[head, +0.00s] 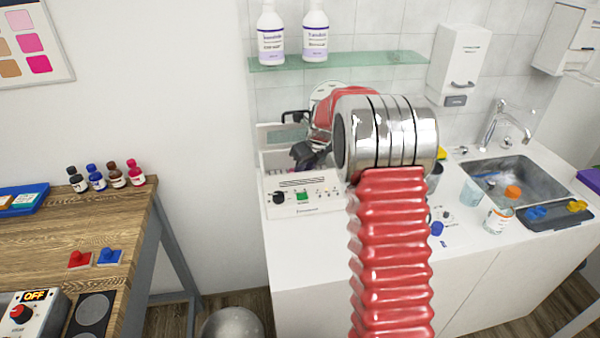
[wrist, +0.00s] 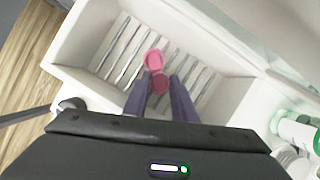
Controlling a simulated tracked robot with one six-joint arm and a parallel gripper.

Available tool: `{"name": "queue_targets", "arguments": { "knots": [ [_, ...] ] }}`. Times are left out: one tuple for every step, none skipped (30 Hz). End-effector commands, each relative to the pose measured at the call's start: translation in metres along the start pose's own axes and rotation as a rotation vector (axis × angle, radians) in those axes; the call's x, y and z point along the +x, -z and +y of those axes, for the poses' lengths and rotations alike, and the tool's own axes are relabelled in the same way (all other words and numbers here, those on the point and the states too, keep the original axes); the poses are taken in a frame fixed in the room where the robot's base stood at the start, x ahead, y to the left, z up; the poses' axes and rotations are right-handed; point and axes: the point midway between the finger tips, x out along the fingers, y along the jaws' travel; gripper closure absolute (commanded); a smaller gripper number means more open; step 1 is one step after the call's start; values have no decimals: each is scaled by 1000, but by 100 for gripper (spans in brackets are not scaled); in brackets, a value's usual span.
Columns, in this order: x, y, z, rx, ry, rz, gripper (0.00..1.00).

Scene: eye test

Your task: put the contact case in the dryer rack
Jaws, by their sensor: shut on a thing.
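The contact case (wrist: 153,62) is pink with two round ends. In the wrist view it sits between the tips of my gripper (wrist: 159,82), whose two purple fingers are shut on it. The dryer rack (wrist: 108,52) is a white open box with metal slats on its floor. The case is over the slats, inside the box's outline; I cannot tell whether it touches them. In the head view the dryer rack (head: 290,208) stands on the white counter, with a knob and green switch in front. My gripper (head: 308,155) is dark there, mostly hidden by my arm, and the case is hidden.
A glass shelf (head: 350,57) with two white bottles is above the dryer. A sink (head: 540,180), a clear cup (head: 473,188) and a dark tray (head: 560,217) are at the right. A wooden table (head: 125,215) with small bottles is at the left.

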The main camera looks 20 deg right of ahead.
Motion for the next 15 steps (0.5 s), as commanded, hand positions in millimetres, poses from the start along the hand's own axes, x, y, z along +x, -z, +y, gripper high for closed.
{"name": "queue_targets", "arguments": {
  "knots": [
    [3, -1, -1, 0, 1, -1, 100],
    [3, -1, -1, -1, 1, -1, 100],
    [4, -1, -1, -1, 1, -2, 100],
    [4, -1, -1, -1, 1, -2, 100],
    [3, -1, -1, -1, 1, -2, 100],
    [3, -1, -1, -1, 1, -2, 100],
    [3, -1, -1, -1, 1, -2, 100],
    [3, -1, -1, -1, 1, -2, 100],
    [3, -1, -1, -1, 1, -1, 100],
    [4, -1, -1, 0, 1, -1, 100],
    [4, -1, -1, 0, 1, -1, 100],
    [5, 0, -1, 0, 1, -1, 100],
    [5, 0, -1, 0, 1, -1, 74],
    [5, 0, -1, 0, 1, -1, 72],
    [5, 0, -1, 0, 1, -1, 69]
  ]
}}
